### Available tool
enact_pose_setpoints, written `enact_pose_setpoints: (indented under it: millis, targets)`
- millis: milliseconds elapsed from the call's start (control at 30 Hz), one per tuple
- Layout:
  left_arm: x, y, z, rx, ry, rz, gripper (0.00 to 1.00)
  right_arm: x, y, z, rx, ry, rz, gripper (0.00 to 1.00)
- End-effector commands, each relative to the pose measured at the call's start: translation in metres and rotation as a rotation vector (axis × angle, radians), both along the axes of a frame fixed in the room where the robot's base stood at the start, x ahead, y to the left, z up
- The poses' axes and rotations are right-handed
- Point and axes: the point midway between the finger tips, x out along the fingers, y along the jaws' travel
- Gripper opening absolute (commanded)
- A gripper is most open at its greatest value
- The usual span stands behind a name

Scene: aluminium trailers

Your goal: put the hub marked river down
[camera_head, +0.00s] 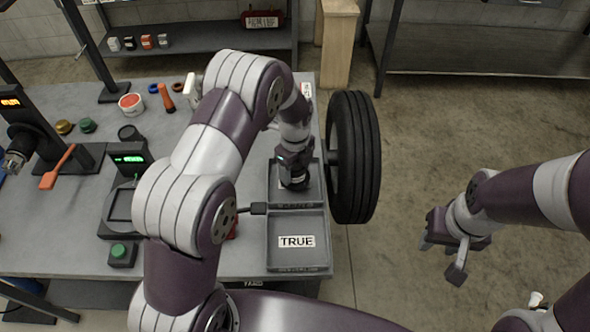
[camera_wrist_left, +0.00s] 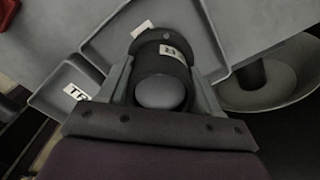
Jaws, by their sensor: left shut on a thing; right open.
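My left gripper (camera_head: 294,168) is shut on a dark, round hub (camera_head: 296,183) over the upper of two grey trays (camera_head: 313,201). In the left wrist view the hub (camera_wrist_left: 161,62) sits between both fingers of the gripper (camera_wrist_left: 163,72). Its small white label is too partly seen to read. The tray (camera_wrist_left: 105,43) lies under it, with a white label partly showing; I cannot tell whether the hub touches its floor. My right gripper (camera_head: 445,258) is open and empty, out over the floor to the right.
A lower tray (camera_head: 300,261) labelled TRUE adjoins the upper one. A black tyred wheel (camera_head: 355,157) stands close at the bench's right edge. The grey bench (camera_head: 60,225) holds a scale (camera_head: 122,205), an orange tub (camera_head: 131,104) and tools at left. Open floor lies right.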

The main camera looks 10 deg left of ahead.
Motion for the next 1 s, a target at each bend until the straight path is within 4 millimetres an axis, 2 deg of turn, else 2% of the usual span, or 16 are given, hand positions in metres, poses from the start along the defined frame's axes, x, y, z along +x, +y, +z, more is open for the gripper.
enact_pose_setpoints:
  millis: [167, 533, 567, 600, 633, 867, 1000]
  targets:
    - [0.000, 0.000, -0.020, 0.000, -0.002, 0.000, 0.00, 0.000, 0.000, 0.007, 0.000, 0.000, 0.000, 0.43]
    - [0.000, -0.001, -0.026, -0.001, -0.003, 0.000, 0.00, 0.000, 0.000, 0.003, 0.000, 0.000, 0.000, 0.43]
    - [0.000, -0.001, -0.025, 0.000, 0.000, 0.000, 0.74, 0.000, 0.000, 0.004, 0.000, 0.000, 0.000, 0.43]
    - [0.000, -0.001, -0.025, 0.000, 0.000, 0.000, 0.87, 0.000, 0.000, 0.004, 0.000, 0.000, 0.000, 0.43]
    - [-0.001, -0.001, -0.025, 0.000, 0.000, 0.000, 0.89, 0.000, 0.000, 0.004, 0.000, 0.000, 0.000, 0.43]
    - [-0.001, -0.001, -0.025, 0.000, 0.000, 0.000, 0.89, 0.000, 0.000, 0.004, 0.000, 0.000, 0.000, 0.43]
    - [0.000, -0.001, -0.015, -0.001, -0.003, 0.000, 0.89, 0.000, 0.000, 0.003, 0.000, 0.000, 0.000, 0.43]
